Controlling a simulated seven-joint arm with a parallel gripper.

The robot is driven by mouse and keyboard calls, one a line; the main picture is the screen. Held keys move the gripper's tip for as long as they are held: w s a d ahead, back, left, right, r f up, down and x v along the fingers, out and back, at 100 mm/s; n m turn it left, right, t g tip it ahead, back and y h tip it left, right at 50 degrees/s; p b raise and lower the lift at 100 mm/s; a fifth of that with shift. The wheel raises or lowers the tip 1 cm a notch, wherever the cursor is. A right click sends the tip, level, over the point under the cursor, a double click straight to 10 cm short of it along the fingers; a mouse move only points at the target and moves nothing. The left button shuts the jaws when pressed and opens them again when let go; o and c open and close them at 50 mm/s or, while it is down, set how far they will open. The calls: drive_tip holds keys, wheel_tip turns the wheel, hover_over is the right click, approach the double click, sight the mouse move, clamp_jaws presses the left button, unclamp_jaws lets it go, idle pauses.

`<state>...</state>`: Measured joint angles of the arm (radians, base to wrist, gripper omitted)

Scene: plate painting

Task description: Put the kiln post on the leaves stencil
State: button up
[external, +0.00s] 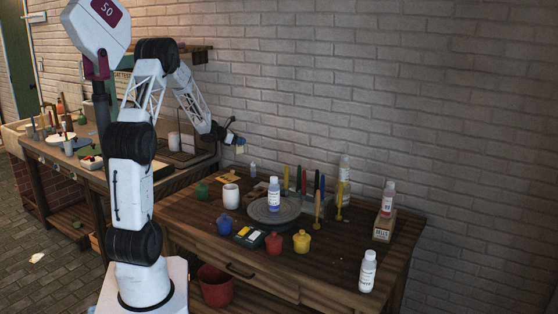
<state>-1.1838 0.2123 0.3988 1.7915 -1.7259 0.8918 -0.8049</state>
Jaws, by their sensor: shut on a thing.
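My gripper (236,141) is in the air above the back left part of the wooden table, near the brick wall. It is shut on a small cream piece (240,149), which looks like the kiln post. The piece hangs just below the fingertips, clear of the table. I cannot make out the leaves stencil for certain at this size. A flat dark item with yellow and white patches (249,236) lies near the table's front edge, but its pattern is too small to read.
A grey turntable (274,211) carries a clear bottle (274,194). Blue (224,225), red (273,244) and yellow (302,242) jars stand along the front. A white cup (231,196) is at the left. Upright tools and bottles crowd the back; the right middle is clear.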

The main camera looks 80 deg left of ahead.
drive_tip(key=s+a+n+y, duration=0.2)
drive_tip(key=s, duration=0.5)
hover_over(229, 178)
wheel_tip(229, 178, down, 5)
drive_tip(key=shift+w+a+f+g+y, duration=0.1)
drive_tip(key=shift+a+f+g+y, duration=0.1)
drive_tip(key=shift+f, duration=0.25)
drive_tip(key=shift+a+f+g+y, duration=0.1)
drive_tip(key=shift+f+g+y, duration=0.1)
drive_tip(key=shift+f, duration=0.25)
drive_tip(key=shift+f, duration=1.95)
drive_tip(key=shift+f, duration=0.1)
drive_tip(key=shift+f, duration=1.95)
drive_tip(key=shift+f, duration=0.15)
